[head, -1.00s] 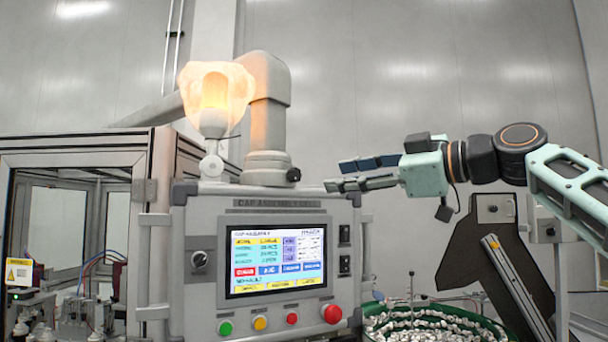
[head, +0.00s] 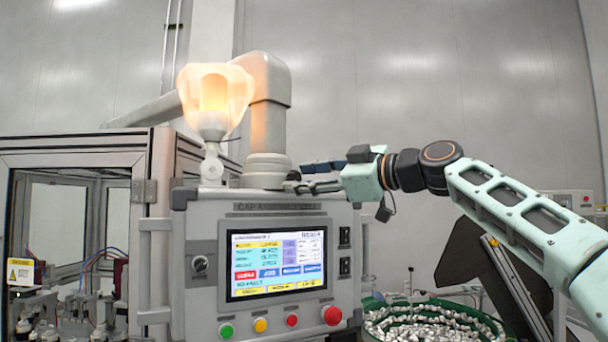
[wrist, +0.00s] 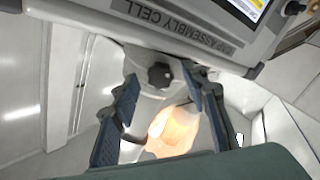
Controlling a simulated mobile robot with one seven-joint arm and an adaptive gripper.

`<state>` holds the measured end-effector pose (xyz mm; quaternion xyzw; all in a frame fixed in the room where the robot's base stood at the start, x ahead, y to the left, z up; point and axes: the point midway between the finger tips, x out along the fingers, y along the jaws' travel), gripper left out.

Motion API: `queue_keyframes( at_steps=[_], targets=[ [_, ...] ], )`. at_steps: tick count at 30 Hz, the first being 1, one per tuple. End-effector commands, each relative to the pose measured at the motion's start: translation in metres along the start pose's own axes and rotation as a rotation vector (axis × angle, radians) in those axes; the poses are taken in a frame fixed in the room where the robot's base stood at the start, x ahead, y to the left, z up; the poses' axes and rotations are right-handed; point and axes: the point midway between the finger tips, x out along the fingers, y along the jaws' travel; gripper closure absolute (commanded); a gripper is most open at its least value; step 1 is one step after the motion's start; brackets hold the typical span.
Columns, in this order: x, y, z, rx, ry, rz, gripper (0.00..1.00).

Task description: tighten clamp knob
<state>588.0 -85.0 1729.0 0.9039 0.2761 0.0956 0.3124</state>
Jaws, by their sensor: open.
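The clamp knob (wrist: 160,75) is small, black and lobed, on the grey collar at the foot of the support arm (head: 268,130), above the control panel. In the wrist view it lies between my two fingertips. My gripper (head: 295,178) comes in from the right, its blue-padded fingers spread open with one above the other in the head view. The fingers also show in the wrist view (wrist: 161,80). The tips are close to the knob, but I cannot tell whether they touch it. In the head view the knob is hard to make out behind the fingertips.
The control panel (head: 205,222) with its lit screen and buttons stands just below my gripper. A glowing lamp (head: 213,100) is left of the support arm. A glass-walled enclosure (head: 80,160) stands at left. A green-rimmed bowl (head: 435,303) of caps is lower right.

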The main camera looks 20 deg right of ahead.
Motion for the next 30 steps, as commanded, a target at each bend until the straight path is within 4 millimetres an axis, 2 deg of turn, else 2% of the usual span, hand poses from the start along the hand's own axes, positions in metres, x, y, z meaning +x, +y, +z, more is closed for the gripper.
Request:
queue_keyframes(
  at_steps=[8,20,30],
  targets=[
    [0.0019,-0.0002,0.0003,0.000,0.000,0.000,0.59],
    [0.0016,-0.0002,0.0003,0.000,0.000,0.000,1.00],
    [0.0016,-0.0001,0.0003,0.053,0.000,0.000,1.00]
  ],
)
